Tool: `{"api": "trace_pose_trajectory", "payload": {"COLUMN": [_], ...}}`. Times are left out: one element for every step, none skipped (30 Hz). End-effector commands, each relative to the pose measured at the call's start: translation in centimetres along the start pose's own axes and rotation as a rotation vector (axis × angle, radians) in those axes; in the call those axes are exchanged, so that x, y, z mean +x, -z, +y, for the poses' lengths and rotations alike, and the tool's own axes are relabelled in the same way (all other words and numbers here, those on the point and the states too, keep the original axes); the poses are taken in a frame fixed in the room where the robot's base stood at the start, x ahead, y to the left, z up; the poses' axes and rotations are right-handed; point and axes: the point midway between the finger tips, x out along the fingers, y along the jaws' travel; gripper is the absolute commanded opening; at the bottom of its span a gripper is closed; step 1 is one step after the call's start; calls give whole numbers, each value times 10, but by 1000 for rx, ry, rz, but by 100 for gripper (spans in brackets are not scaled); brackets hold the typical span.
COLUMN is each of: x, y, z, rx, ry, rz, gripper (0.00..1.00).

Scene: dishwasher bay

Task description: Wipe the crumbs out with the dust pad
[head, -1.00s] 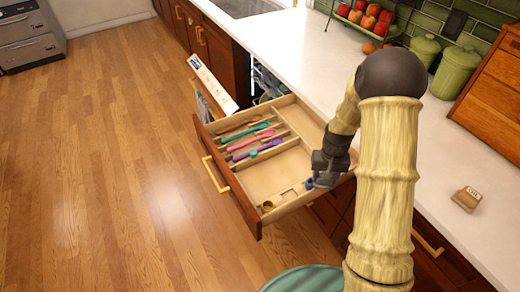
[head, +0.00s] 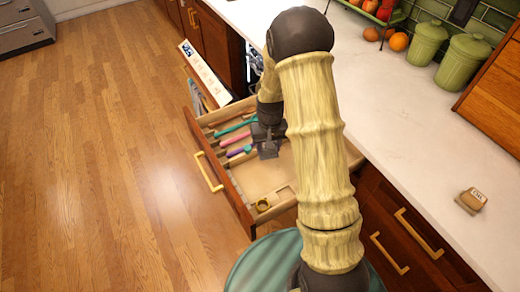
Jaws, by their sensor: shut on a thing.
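The open wooden drawer (head: 258,182) stands out from under the counter. My gripper (head: 268,153) is down inside it, beside the utensil compartments. It is shut, seemingly on the dust pad, but the arm hides most of what it holds. Teal, pink and purple utensils (head: 236,139) lie in the slots just left of my gripper. I cannot make out crumbs at this size. My arm covers the drawer's right part.
A small round brass-coloured item (head: 263,205) sits in the drawer's near corner. A small labelled tan block (head: 471,200) lies on the white counter (head: 420,150). Green canisters (head: 464,62) and fruit (head: 398,41) stand at the back. The dishwasher door (head: 203,72) hangs open beyond the drawer.

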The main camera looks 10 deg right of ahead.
Motion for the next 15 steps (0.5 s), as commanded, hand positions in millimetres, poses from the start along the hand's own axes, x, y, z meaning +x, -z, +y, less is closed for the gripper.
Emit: {"api": "trace_pose_trajectory", "payload": {"x": [0,0,0,0,0,0,0,0,0,0,0,0,-1,-1,-1], "y": [0,0,0,0,0,0,0,0,0,0,0,-1,-2,-3,-6], "z": [0,-1,-1,-2,-2,-2,-2,-3,-3,-3,-3,-3,-3,-3,-3], "rx": [-1,-2,-3,-3,-4,-4,-5,-5,-6,-6,-4,4,17,38,74], "ry": [0,0,0,0,0,0,0,0,0,0,0,0,1,1,2], "rz": [0,0,0,0,0,0,0,0,0,0,0,-1,-2,-2,-3], "gripper": [27,27,27,27,27,27,27,27,27,27,27,27,27,27,27]}}
